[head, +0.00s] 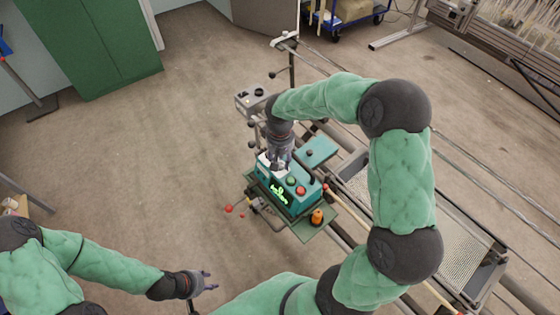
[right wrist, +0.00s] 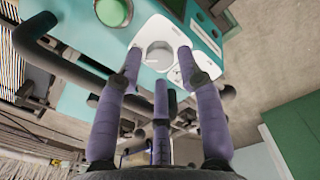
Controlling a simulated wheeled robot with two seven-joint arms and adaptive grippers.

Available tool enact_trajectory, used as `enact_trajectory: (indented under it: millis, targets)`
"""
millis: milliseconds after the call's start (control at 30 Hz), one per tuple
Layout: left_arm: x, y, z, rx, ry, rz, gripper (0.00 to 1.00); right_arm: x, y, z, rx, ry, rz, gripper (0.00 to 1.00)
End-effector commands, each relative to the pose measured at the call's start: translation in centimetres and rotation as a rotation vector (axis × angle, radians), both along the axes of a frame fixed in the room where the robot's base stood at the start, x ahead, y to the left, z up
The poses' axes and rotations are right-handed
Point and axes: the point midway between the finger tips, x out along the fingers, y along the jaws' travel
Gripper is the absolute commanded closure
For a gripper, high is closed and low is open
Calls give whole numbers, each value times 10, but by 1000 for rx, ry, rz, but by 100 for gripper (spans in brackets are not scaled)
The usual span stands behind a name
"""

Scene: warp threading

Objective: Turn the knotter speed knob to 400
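The teal control box (head: 307,202) stands on a green tray (head: 318,226) at the machine. In the right wrist view, the pale grey round speed knob (right wrist: 158,54) sits on a white dial plate (right wrist: 178,36). My right gripper (right wrist: 160,60) has its purple fingers spread, with one fingertip on either side of the knob. I cannot tell whether they touch it. In the head view the right gripper (head: 276,167) is over the box's upper left corner and hides the knob. The dial's numbers and pointer are not readable. My left gripper (head: 209,281) is open and empty, low over the floor, away from the box.
A green button (head: 291,180) and a red button (head: 301,190) are on the box, with a lit green display (head: 279,193). An orange item (head: 317,216) stands on the tray. Machine rails lie right; floor (head: 150,150) is clear left.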

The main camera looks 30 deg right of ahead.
Motion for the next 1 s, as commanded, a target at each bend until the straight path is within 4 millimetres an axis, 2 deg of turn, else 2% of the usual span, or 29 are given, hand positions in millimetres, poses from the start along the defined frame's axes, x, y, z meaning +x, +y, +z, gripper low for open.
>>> enact_trajectory:
  millis: [300,500,700,1000]
  targets:
    - [0,0,0,0,0,0,60,1,0,63,0,-5,1,62]
    - [0,0,0,0,0,0,60,1,0,92,-1,-4,0,62]
    - [0,0,0,0,0,0,60,1,0,105,1,-2,1,62]
    - [0,0,0,0,0,0,60,1,0,106,1,-2,0,62]
